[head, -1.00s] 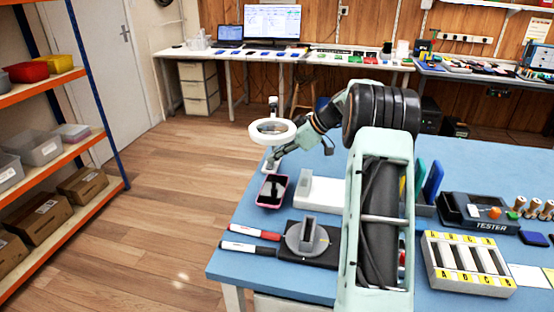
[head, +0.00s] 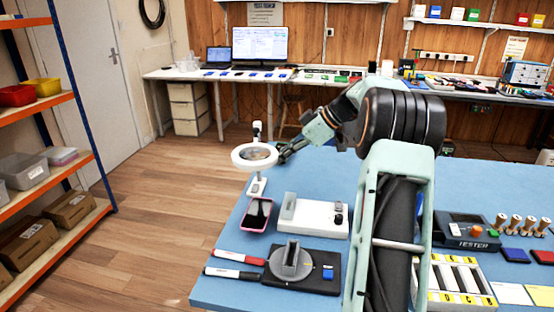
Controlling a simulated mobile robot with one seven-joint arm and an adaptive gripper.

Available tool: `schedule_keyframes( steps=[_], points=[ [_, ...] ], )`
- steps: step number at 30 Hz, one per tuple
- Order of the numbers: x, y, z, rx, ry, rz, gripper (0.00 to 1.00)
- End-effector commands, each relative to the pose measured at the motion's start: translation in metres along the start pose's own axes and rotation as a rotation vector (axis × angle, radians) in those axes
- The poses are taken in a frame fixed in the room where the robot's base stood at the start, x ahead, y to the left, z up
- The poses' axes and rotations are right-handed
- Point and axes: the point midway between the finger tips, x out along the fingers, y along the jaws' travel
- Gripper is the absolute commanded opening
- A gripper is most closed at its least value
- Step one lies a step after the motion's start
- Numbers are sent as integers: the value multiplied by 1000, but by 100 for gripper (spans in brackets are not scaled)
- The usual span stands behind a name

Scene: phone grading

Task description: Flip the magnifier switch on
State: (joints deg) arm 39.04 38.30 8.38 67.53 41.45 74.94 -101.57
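The magnifier (head: 255,157) has a white ring head on a stem. Its small white base (head: 257,186) stands at the left edge of the blue table, with a small mark on it that could be the switch. My gripper (head: 284,156) is just right of the ring head, at about its height in the picture. Whether it touches the ring I cannot tell. The fingers are dark and small here, and their opening is not clear. My forearm extends from the gripper to the right.
A pink-edged phone (head: 257,214) lies in front of the magnifier base. A white device (head: 313,217) stands right of it. Two markers (head: 238,257) and a black stand with a grey disc (head: 290,262) are nearer. A tester (head: 466,231) is at right.

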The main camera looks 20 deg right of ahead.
Motion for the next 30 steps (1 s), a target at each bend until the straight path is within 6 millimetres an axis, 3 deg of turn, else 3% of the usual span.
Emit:
schedule_keyframes(
  steps=[30],
  points=[
    [-2, 16, -3, -58, 0, 59, 0]
  ],
)
